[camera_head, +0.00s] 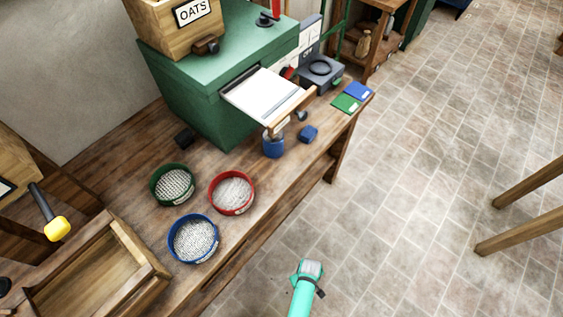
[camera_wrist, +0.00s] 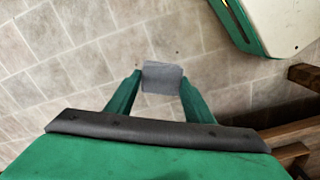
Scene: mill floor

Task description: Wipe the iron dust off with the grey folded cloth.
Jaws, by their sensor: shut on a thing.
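The grey folded cloth (camera_wrist: 162,77) is held between the two green fingers of my gripper (camera_wrist: 162,82), with its far part showing beyond the tips. In the head view my gripper (camera_head: 309,270) hangs over the tiled floor in front of the bench, shut on the cloth, which shows as a small grey patch. It is apart from the bench. I cannot make out any iron dust for certain. A pale flat drawer or plate (camera_head: 260,93) with a wooden front bar sticks out of the green machine (camera_head: 205,90).
The wooden bench (camera_head: 130,140) carries a green sieve (camera_head: 172,184), a red sieve (camera_head: 232,193), a blue sieve (camera_head: 193,239), a blue pot (camera_head: 274,146) and a wooden tray (camera_head: 130,245). Blue and green cards (camera_head: 346,103) lie at its right end.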

